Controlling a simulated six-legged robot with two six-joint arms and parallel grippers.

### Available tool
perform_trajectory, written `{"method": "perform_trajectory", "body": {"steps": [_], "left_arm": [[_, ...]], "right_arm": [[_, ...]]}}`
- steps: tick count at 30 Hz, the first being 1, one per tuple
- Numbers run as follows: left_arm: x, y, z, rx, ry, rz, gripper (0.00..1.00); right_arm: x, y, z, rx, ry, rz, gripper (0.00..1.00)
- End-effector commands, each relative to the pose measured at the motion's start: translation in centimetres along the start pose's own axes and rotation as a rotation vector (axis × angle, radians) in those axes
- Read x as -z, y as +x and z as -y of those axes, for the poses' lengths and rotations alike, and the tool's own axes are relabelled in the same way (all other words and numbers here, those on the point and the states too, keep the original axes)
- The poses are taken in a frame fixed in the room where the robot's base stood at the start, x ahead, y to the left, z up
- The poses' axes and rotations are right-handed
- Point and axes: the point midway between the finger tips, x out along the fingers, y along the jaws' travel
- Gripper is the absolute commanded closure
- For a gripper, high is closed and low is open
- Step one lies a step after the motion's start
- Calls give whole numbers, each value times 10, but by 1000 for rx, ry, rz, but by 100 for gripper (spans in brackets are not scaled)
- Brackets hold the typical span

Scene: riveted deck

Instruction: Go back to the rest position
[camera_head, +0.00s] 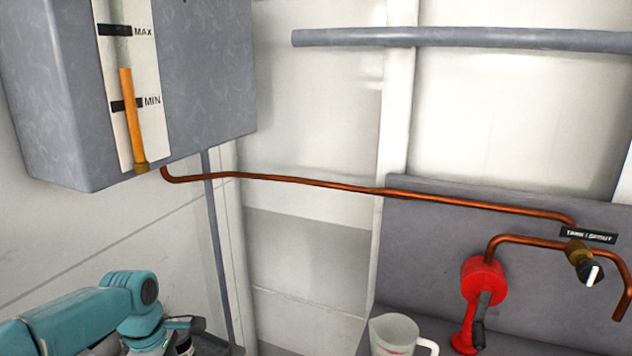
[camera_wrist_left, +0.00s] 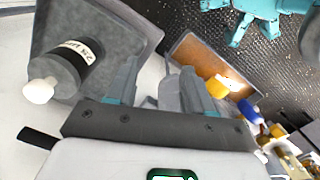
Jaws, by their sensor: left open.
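My left arm comes in at the lower left of the head view, and its gripper end is cut off by the bottom edge. In the left wrist view my left gripper (camera_wrist_left: 160,82) is open, its two grey fingers apart with nothing seen held between them.
A grey tank (camera_head: 215,70) with a level gauge hangs at upper left. A copper pipe (camera_head: 300,182) runs to a brass valve (camera_head: 580,258). A red hand pump (camera_head: 482,280) and a jug (camera_head: 392,335) stand at lower right. A black labelled cylinder (camera_wrist_left: 72,62) shows in the wrist view.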

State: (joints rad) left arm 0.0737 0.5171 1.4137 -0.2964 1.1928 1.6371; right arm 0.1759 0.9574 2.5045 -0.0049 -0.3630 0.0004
Motion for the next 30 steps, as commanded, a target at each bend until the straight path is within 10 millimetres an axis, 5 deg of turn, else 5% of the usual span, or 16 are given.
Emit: {"method": "perform_trajectory", "body": {"steps": [8, 11, 16, 22, 30], "left_arm": [[-46, 119, 24, -12, 416, 114, 49], [-73, 181, 58, -40, 644, 178, 49], [-113, 266, 151, -130, 1051, 248, 49], [-127, 293, 228, -195, 1342, 227, 49], [-128, 295, 243, -208, 1410, 212, 49]], "right_arm": [[0, 0, 0, 0, 0, 0, 57], [0, 0, 0, 0, 0, 0, 57], [0, 0, 0, 0, 0, 0, 57], [0, 0, 0, 0, 0, 0, 57], [0, 0, 0, 0, 0, 0, 57]]}}
